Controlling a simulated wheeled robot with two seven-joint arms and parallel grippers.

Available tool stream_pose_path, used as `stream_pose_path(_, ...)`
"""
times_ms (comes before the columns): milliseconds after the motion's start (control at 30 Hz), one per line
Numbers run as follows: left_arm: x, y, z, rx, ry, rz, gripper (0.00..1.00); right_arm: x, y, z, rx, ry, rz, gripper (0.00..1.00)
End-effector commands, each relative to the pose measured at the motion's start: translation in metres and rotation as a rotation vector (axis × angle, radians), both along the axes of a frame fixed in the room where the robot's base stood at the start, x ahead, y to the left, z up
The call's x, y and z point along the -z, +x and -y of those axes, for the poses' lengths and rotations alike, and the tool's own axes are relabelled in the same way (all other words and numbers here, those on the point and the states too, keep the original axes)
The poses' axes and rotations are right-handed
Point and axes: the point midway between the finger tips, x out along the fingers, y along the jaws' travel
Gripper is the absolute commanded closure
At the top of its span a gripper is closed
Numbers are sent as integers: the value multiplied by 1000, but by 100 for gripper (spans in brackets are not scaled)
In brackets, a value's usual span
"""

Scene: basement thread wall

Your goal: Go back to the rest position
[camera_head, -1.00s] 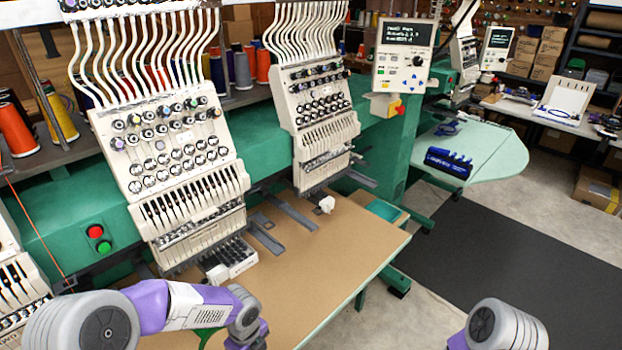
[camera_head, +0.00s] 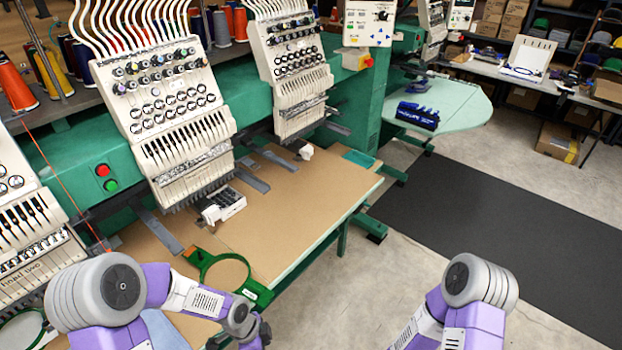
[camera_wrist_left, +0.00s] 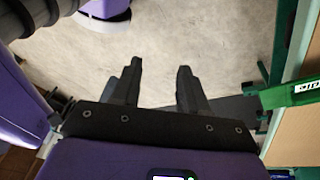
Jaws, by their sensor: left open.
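My left arm comes in from the left in the head view. Its gripper (camera_head: 254,334) is at the bottom edge, in front of the machine table's near edge and mostly cut off. In the left wrist view my left gripper (camera_wrist_left: 158,85) is open, with two dark fingers apart and nothing between them. Bare concrete floor (camera_wrist_left: 200,40) lies beyond the fingers. My right arm shows at the bottom right of the head view over the floor. Its gripper is outside the frame.
The brown machine table (camera_head: 290,215) is beside my left arm. A green hoop (camera_head: 225,272) lies at its near edge, close to my left forearm. Embroidery heads (camera_head: 170,110) stand behind. A dark mat (camera_head: 480,215) and open floor lie to the right.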

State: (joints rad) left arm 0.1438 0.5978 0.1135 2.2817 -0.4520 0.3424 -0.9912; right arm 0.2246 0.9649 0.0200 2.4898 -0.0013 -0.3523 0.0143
Motion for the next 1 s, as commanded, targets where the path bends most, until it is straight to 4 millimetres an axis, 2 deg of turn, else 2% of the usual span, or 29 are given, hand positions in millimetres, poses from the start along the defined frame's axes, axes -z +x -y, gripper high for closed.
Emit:
stream_pose_path(167,48,-30,24,-519,-81,-170,56,4,-1,0,0,0,-1,57)
stream_pose_path(200,59,-38,27,-666,-91,-216,56,5,0,0,0,0,-1,57)
stream_pose_path(300,84,-55,32,-1010,-95,-316,56,7,0,0,0,0,-1,57)
stream_pose_path(400,101,-69,30,-1276,-83,-380,56,8,0,0,0,0,-1,57)
stream_pose_path(500,111,-78,27,-1449,-69,-415,56,8,0,0,0,0,-1,57)
stream_pose_path(633,116,-81,25,-1544,-61,-428,56,9,0,0,0,0,-1,57)
stream_pose_path(1000,116,-81,25,-1544,-61,-428,56,9,0,0,0,0,-1,57)
